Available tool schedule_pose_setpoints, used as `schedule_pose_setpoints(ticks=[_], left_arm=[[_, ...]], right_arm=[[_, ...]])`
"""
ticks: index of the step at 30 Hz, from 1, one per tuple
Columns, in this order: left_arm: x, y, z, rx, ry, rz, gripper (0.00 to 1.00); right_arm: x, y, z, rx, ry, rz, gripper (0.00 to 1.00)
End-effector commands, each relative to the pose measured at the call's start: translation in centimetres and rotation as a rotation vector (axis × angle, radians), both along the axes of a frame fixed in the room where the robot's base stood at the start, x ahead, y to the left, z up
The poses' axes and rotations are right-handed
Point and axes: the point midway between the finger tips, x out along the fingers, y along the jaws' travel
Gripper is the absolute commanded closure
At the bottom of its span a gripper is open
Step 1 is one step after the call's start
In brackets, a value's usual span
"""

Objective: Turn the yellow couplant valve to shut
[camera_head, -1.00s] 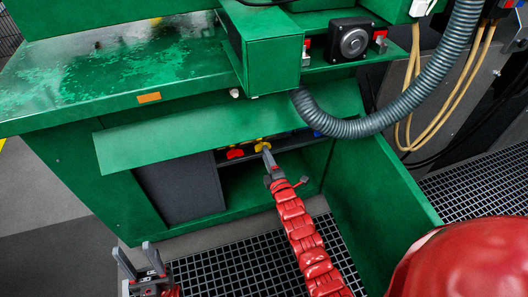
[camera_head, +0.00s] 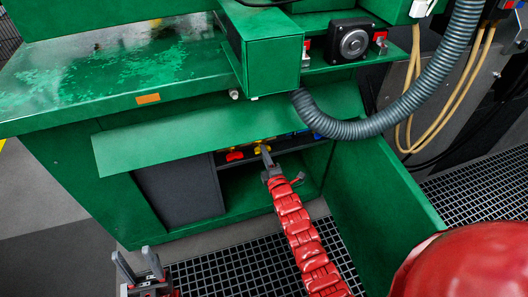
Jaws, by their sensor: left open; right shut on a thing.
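The yellow couplant valve (camera_head: 259,148) sits in the row of valves under the green flap, inside the green cabinet. My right gripper (camera_head: 265,154) reaches up to it on the red arm and is shut on it. The fingers hide part of the valve, so its exact angle is hard to tell. My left gripper (camera_head: 138,264) is open and empty at the lower left, over the floor in front of the cabinet.
A red valve (camera_head: 234,156) is just left of the yellow one, and blue parts (camera_head: 303,133) show to its right. The green flap (camera_head: 190,135) hangs above. A green side panel (camera_head: 385,195) and a grey hose (camera_head: 415,100) bound the right.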

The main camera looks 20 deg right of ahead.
Motion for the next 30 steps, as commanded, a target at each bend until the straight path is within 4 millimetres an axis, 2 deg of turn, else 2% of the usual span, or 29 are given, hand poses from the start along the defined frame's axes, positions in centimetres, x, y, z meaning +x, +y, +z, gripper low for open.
schedule_pose_setpoints(ticks=[7,15,25,30], left_arm=[[0.0,0.0,0.21,0.0,0.0,0.0,0.5],[0.0,0.0,0.86,0.0,0.0,0.0,0.5],[0.0,0.0,0.82,0.0,0.0,0.0,0.5],[0.0,0.0,0.32,0.0,0.0,0.0,0.5]], right_arm=[[-0.02,0.01,0.03,0.03,0.002,0.0,1.0],[-0.02,0.06,0.04,0.381,0.012,0.001,1.0],[-0.02,0.06,-0.01,0.432,0.015,0.001,1.0],[-0.02,0.07,-0.23,0.694,0.024,0.001,1.0]])
